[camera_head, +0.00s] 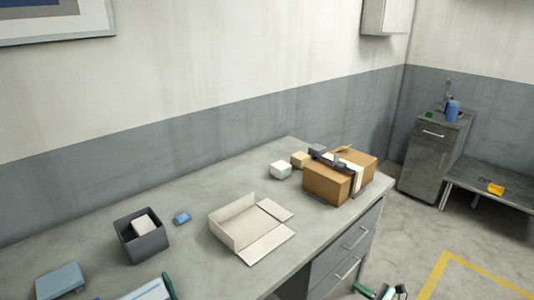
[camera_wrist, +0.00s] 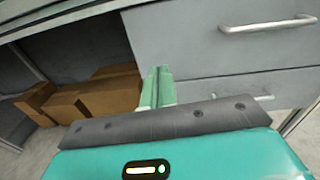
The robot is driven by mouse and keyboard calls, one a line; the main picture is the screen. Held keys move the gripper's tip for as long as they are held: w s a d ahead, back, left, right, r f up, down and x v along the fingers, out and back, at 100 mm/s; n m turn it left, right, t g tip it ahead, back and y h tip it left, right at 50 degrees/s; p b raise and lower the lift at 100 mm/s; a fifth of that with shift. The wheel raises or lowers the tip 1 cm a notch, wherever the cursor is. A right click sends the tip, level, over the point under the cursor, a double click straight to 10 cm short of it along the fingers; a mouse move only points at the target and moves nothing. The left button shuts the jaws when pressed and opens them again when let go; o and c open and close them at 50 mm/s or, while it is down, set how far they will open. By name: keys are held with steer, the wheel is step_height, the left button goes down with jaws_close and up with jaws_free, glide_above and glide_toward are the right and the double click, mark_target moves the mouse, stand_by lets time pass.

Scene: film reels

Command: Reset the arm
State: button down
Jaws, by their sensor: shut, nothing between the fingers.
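My gripper (camera_wrist: 157,86) shows in the wrist view as narrow green fingers pressed together, with nothing between them. The teal wrist housing and a dark bar fill the bottom of that view.
The desk top (camera_head: 190,245) holds an open cream box (camera_head: 233,222), a dark bin (camera_head: 144,246) with a white block inside, and a cardboard box (camera_head: 326,184) with items on top. Cardboard boxes (camera_wrist: 98,97) lie under the desk.

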steer(key=s+a+r+n+g+h, duration=0.1)
steer(key=s+a+r+n+g, duration=0.2)
steer(key=a+r+n+g, duration=0.25)
steer(key=s+a+r+n+g+h, duration=0.2)
steer(key=a+r+n, duration=0.35)
steer(key=r, duration=0.35)
steer(key=s+a+r+n+g+h, duration=0.1)
steer(key=s+a+r+n+g, duration=0.25)
steer(key=a+r+n, duration=0.35)
steer(key=s+a+r+n+t+h, duration=0.3)
steer(key=s+r+n+h, duration=0.4)
steer(key=s+r, duration=1.1)
steer(key=shift+s+a+n+h, duration=0.35)
steer(key=shift+s+n, duration=0.1)
steer(key=shift+n, duration=0.65)
steer(key=shift+r, duration=0.1)
